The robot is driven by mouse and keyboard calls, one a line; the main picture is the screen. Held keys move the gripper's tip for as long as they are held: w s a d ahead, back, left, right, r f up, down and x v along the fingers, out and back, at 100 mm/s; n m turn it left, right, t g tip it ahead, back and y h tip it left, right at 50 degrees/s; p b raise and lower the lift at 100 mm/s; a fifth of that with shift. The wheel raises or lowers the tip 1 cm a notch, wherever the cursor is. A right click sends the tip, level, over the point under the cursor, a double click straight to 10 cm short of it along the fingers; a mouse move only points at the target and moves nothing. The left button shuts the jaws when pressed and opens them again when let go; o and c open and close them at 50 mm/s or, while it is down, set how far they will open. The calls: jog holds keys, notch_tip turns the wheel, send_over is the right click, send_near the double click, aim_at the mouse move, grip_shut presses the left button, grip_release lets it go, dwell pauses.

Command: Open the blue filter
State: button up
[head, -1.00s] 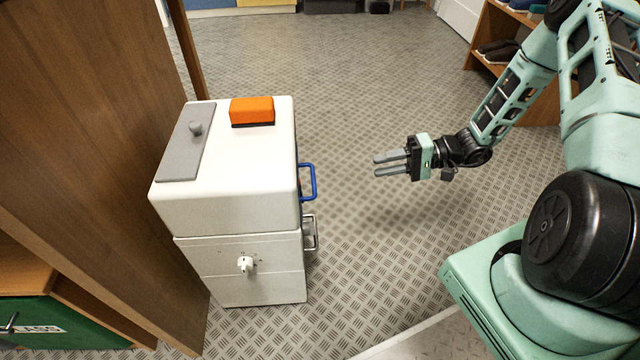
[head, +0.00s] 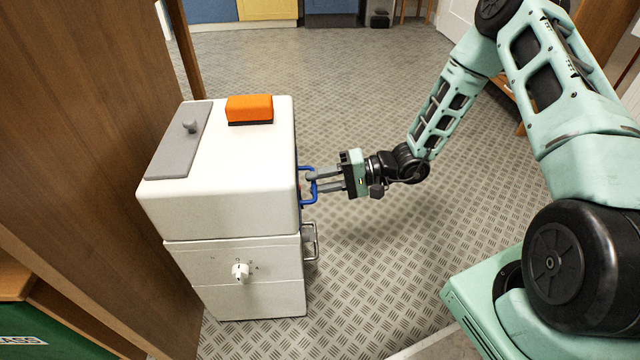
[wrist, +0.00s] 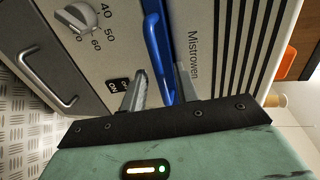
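The white appliance (head: 220,180) stands at the left of the head view. A blue handle (head: 304,199) sticks out from its right side, high up; it also crosses the upper middle of the wrist view (wrist: 158,45). My gripper (head: 313,182) is at this handle, pointing left towards the appliance. In the wrist view its two fingers (wrist: 162,82) are apart, one on each side of the blue bar. A narrow gap shows beside the bar, so it looks unclamped. The handle's far parts are partly hidden.
A metal handle (head: 311,241) sits below the blue one. The appliance carries a white knob (head: 240,272), an orange block (head: 249,108) and a grey lid plate (head: 178,145). A wooden panel (head: 85,120) stands close on the left.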

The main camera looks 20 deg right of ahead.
jog(key=shift+a, duration=0.1)
grip_shut()
jog(key=f+p+v, duration=0.2)
jog(key=v, duration=0.8)
jog(key=d+f+p+v, duration=0.1)
jog(key=f+p+v, duration=0.1)
jog(key=v, duration=0.8)
jog(key=shift+s+f, duration=0.1)
jog(key=shift+s, duration=0.1)
grip_release()
jog(key=p+v, duration=0.4)
jog(key=v, duration=1.3)
jog(key=shift+d, duration=0.25)
